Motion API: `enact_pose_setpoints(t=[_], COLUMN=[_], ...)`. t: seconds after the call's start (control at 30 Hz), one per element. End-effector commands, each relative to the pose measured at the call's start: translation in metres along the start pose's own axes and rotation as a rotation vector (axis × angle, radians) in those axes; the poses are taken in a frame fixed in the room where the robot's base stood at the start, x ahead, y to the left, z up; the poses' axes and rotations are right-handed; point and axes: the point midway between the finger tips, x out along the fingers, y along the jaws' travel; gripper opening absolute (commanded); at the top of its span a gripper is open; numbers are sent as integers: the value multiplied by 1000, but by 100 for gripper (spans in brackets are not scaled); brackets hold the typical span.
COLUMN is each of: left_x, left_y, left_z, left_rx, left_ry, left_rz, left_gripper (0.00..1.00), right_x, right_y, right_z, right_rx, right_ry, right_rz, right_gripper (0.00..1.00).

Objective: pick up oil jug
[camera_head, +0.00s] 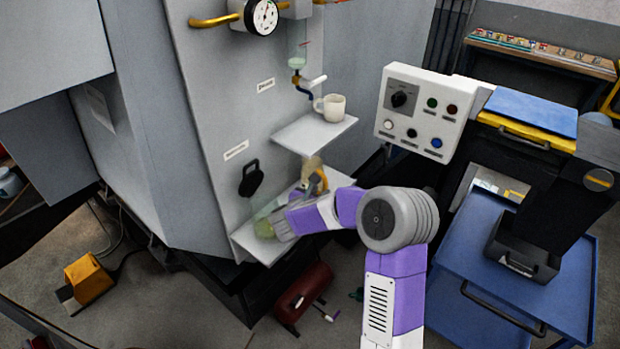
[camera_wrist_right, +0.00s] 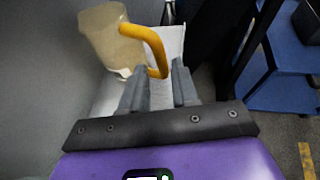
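The oil jug (camera_wrist_right: 104,38) is a translucent beige vessel with a yellow handle (camera_wrist_right: 150,45). In the right wrist view it is at the upper left, its handle reaching right and down. The jug also shows in the head view (camera_head: 311,168) at the lower shelf, partly hidden by my right arm. My right gripper (camera_wrist_right: 158,83) is open; the handle's lower end appears between or just beyond its fingertips, with gaps on both sides. In the head view my right gripper (camera_head: 281,222) is low over the shelf, its fingers hard to make out. My left gripper is out of view.
The lower shelf (camera_head: 246,240) juts from a grey machine panel on the left. A greenish clear object (camera_head: 264,228) is near the gripper. A mug (camera_head: 333,107) stands on the upper shelf (camera_head: 300,138). A control box (camera_head: 416,112) and blue cart (camera_head: 455,262) are right.

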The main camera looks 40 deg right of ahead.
Motion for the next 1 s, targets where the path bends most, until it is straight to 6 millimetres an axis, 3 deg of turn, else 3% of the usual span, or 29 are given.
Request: enact_pose_setpoints(t=[0.4, 0.7, 0.9, 1.0], left_x=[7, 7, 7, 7], left_y=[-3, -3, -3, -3], left_z=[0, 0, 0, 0], left_rx=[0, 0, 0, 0], left_ry=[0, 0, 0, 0], left_rz=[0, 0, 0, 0], left_gripper=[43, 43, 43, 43], right_x=[55, 60, 60, 59], right_y=[3, 4, 3, 3], right_z=[-8, -6, -6, -6], right_rx=[-1, -2, -2, -2], right_ry=[1, -1, -1, 0], right_rz=[0, 2, 2, 2], right_gripper=[29, 29, 0, 0])
